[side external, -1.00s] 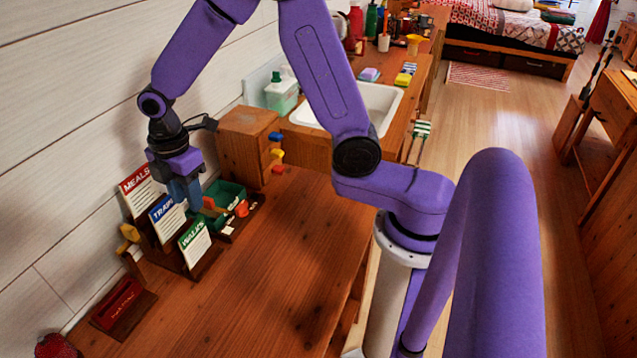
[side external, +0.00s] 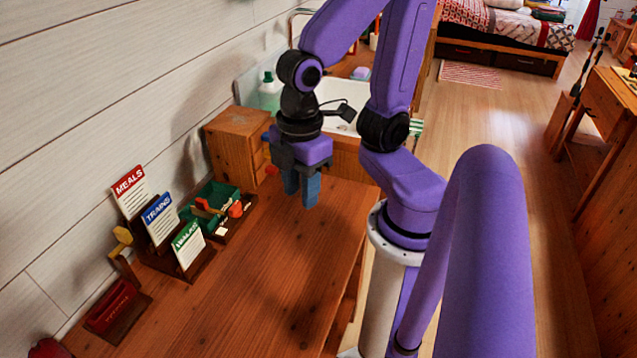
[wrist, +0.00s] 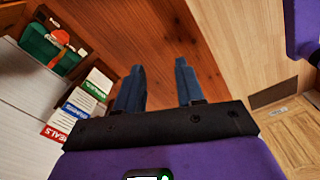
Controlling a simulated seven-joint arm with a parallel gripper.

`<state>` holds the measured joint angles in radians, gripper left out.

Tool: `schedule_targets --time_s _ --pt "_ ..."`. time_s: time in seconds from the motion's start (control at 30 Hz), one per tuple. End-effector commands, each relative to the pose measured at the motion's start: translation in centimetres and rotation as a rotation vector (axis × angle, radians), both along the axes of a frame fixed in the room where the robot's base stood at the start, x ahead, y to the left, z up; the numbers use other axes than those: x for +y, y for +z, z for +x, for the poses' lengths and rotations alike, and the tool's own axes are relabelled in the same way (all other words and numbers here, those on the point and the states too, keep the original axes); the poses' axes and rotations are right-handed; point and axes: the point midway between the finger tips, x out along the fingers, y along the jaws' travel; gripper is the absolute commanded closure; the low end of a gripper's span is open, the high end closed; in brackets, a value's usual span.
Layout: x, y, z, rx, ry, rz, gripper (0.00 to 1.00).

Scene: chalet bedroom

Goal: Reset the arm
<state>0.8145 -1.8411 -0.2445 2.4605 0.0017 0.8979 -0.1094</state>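My gripper (side external: 301,188) hangs above the wooden table, pointing down, to the right of the card holders and the green tray. In the wrist view my gripper (wrist: 158,85) shows two blue fingers spread apart with bare table wood between them. It is open and holds nothing. The purple arm is folded back near its base post.
Cards labelled MEALS (side external: 132,190), TRAINS (side external: 160,218) and WALKS (side external: 189,245) stand in wooden holders by the wall. A green tray (side external: 228,192) with small items sits behind them. A small wooden cabinet (side external: 233,145) stands farther back. The tabletop (side external: 250,280) in front is clear.

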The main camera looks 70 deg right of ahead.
Motion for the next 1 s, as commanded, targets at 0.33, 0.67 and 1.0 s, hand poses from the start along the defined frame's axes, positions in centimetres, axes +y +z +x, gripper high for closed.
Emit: schedule_targets --time_s 0.33,0.67,1.0 --pt "-1.4 0.1 -2.8 0.002 -0.039 0.003 0.62" --pt "-1.3 0.1 -2.7 0.002 -0.038 0.003 0.62" --pt "-1.3 0.1 -2.7 0.001 -0.037 0.004 0.62"
